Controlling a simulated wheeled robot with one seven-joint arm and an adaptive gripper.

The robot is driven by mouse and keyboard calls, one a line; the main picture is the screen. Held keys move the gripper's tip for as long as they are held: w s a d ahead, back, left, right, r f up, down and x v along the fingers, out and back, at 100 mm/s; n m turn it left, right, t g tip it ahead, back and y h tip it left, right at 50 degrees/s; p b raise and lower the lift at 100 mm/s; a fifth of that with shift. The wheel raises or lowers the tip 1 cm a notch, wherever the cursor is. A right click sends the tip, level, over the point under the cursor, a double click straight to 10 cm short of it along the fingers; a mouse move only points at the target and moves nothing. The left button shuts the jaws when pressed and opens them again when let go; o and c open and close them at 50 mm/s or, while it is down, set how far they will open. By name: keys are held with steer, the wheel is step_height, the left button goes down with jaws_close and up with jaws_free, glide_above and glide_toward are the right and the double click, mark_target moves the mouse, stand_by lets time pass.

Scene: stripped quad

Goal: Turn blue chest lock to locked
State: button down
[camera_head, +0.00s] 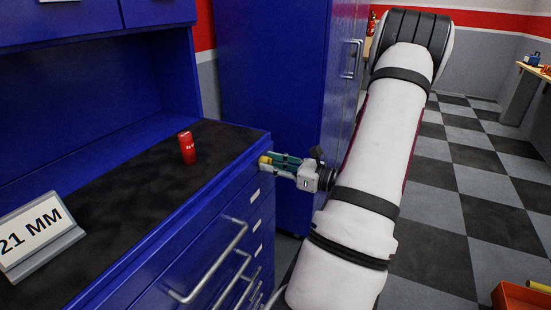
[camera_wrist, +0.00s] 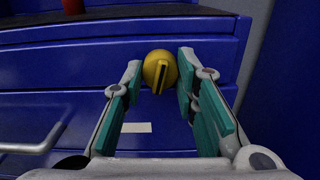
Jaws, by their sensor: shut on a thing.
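The blue chest (camera_head: 225,215) has drawers with silver handles. Its round yellow lock knob (camera_wrist: 153,62) is on the front near the top right, with a dark ridge or slot that stands almost upright, tilted slightly. My gripper (camera_wrist: 160,72) has its teal-padded fingers on the left and right sides of the knob and is shut on it. In the head view my gripper (camera_head: 270,163) reaches the chest's right front corner, and only a bit of the yellow knob (camera_head: 264,160) shows; the fingers hide the rest.
A red can (camera_head: 187,148) and a "21 MM" sign (camera_head: 38,235) stand on the dark chest top. A drawer handle (camera_wrist: 35,143) juts out at lower left in the wrist view. A tall blue cabinet (camera_head: 270,80) stands behind. Checkered floor (camera_head: 480,190) is open at right.

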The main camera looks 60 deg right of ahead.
steer(key=shift+m+p, duration=6)
steer(key=shift+m, duration=1.7)
steer(key=shift+f, duration=0.1)
steer(key=c, duration=1.2)
jaws_free()
steer(key=shift+c, duration=0.2)
steer(key=shift+s, duration=0.15)
steer(key=s+d, duration=0.1)
steer(key=s, duration=1)
steer(key=shift+s, duration=0.35)
